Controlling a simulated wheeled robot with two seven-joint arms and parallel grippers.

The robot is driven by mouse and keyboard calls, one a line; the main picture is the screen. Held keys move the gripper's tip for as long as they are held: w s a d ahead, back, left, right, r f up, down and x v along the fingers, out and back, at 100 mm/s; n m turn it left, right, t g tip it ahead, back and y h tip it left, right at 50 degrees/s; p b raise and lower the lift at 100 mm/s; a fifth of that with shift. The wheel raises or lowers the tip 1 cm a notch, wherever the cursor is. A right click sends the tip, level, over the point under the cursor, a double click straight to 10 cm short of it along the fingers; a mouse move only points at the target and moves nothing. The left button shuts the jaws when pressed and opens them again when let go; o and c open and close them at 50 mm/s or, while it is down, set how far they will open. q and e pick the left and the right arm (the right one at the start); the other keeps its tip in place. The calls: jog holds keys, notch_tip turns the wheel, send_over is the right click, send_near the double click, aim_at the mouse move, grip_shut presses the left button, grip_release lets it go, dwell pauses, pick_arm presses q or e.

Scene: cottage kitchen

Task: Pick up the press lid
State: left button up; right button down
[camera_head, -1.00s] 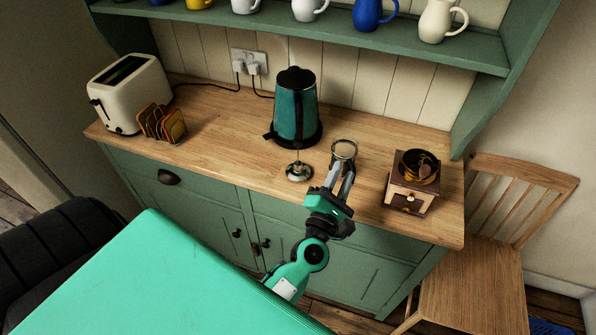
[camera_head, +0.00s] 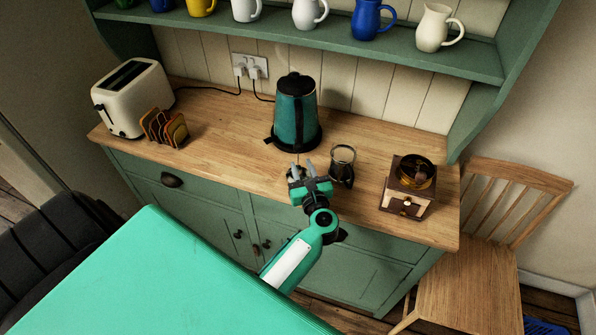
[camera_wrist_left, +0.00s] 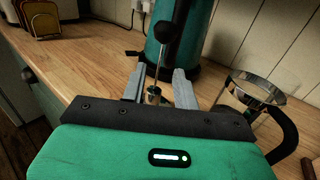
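The press lid, with its black knob (camera_wrist_left: 167,32) on a thin upright rod, stands on the wooden counter in front of the kettle. In the head view my left gripper (camera_head: 303,170) hides most of it. In the left wrist view the left gripper (camera_wrist_left: 160,85) is open, one finger on each side of the rod's line, with the lid's metal base (camera_wrist_left: 154,96) partly hidden low between them. I cannot tell whether a finger touches it. The glass press (camera_head: 342,166) stands without a lid just right of the gripper. My right gripper is not in view.
A teal kettle (camera_head: 296,115) stands close behind the lid. A coffee grinder (camera_head: 408,187) is at the right end of the counter (camera_head: 235,150). A toaster (camera_head: 132,97) and toast rack (camera_head: 163,128) are at the left. The counter between rack and kettle is clear.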

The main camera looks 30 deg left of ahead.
pick_arm(q)
jog(key=shift+w+a, duration=0.3)
jog(key=shift+a, duration=0.1)
jog(key=shift+w+a+r+p, duration=0.2)
jog(key=shift+a+p, duration=0.05)
jog(key=shift+p, duration=0.25)
jog(key=x, duration=0.1)
jog(key=p+x, duration=0.1)
jog(key=x, duration=0.1)
jog(key=p+x, duration=0.1)
jog(key=shift+w+a+f, duration=0.1)
jog(key=shift+a+f, duration=0.05)
jog(key=shift+f, duration=0.25)
jog(key=shift+c, duration=0.2)
grip_shut()
